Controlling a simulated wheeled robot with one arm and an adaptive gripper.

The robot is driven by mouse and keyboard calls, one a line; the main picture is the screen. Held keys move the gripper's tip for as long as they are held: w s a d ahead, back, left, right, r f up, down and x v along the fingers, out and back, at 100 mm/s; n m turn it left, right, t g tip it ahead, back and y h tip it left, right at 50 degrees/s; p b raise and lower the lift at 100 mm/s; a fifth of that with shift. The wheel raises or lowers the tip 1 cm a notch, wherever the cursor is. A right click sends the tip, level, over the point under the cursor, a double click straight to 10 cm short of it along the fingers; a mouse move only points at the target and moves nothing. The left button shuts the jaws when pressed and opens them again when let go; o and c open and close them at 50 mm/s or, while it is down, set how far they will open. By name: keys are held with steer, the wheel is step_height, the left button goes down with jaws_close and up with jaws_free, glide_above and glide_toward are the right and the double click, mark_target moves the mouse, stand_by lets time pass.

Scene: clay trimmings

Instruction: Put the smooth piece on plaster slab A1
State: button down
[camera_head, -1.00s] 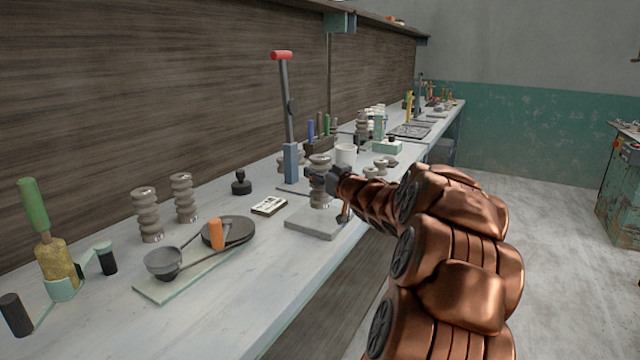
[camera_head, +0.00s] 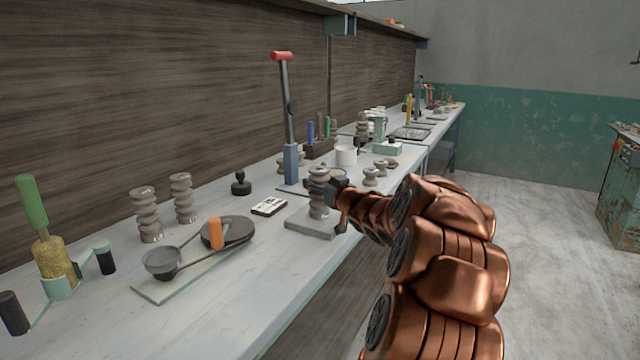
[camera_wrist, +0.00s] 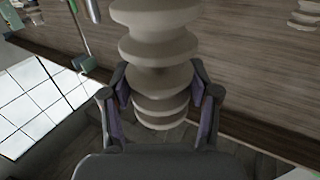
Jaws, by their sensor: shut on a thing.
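My gripper (camera_head: 332,190) is shut on a pale grey ribbed clay piece (camera_head: 318,205), which stands upright between the fingers. In the wrist view the piece (camera_wrist: 155,50) rises between both fingers (camera_wrist: 160,97), its stacked round flanges looking even. The piece is over a grey square slab (camera_head: 298,225) on the bench; its base is at or just above the slab's top, and I cannot tell whether they touch. No label on the slab can be read.
Two similar ribbed pieces (camera_head: 147,222) stand at the left of the bench (camera_head: 225,305). A small card (camera_head: 269,206) lies left of the slab, and a red-handled lever press (camera_head: 290,160) stands behind it. Small clay pieces (camera_head: 371,178) and a white cup (camera_head: 346,156) stand beyond.

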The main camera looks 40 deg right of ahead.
steer(key=shift+c, duration=1.3)
jaws_free()
steer(key=shift+r, duration=0.1)
steer(key=p+v, duration=0.1)
steer(key=v, duration=1.1)
